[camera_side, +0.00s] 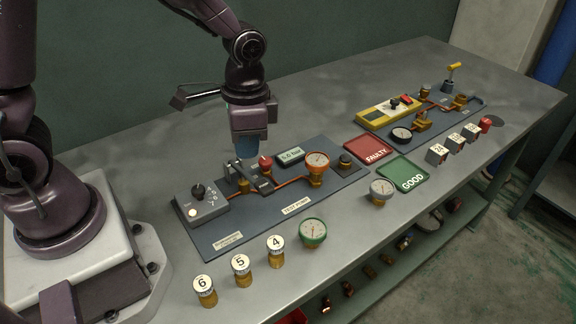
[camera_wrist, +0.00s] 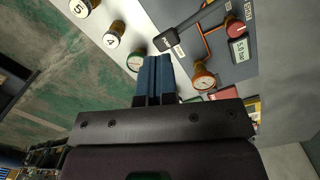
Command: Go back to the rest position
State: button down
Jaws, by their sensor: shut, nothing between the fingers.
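My gripper (camera_side: 247,148) points down over the test board (camera_side: 225,234), close above its dark lever (camera_side: 252,172). Its blue fingers also show in the wrist view (camera_wrist: 153,78), pressed together with nothing between them. From the side, I cannot tell whether the fingertips touch the lever.
The board holds a knob box (camera_side: 202,206), a 5.0 bar display (camera_side: 290,156) and an orange gauge (camera_side: 317,162). A green gauge (camera_side: 313,233) and numbered cylinders stand in front. Red FAULTY (camera_side: 369,149) and green GOOD (camera_side: 404,171) trays lie right, near a grey gauge (camera_side: 382,190).

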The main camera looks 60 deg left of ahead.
jog(key=s+a+r+n+t, duration=0.1)
jog(key=s+r+n+t, duration=0.1)
jog(key=s+r, duration=0.3)
jog(key=s+a+r+n+t, duration=0.2)
jog(key=s+r+t, duration=0.2)
jog(key=r, duration=0.7)
jog(key=shift+s+r, duration=0.4)
jog(key=shift+s, duration=0.35)
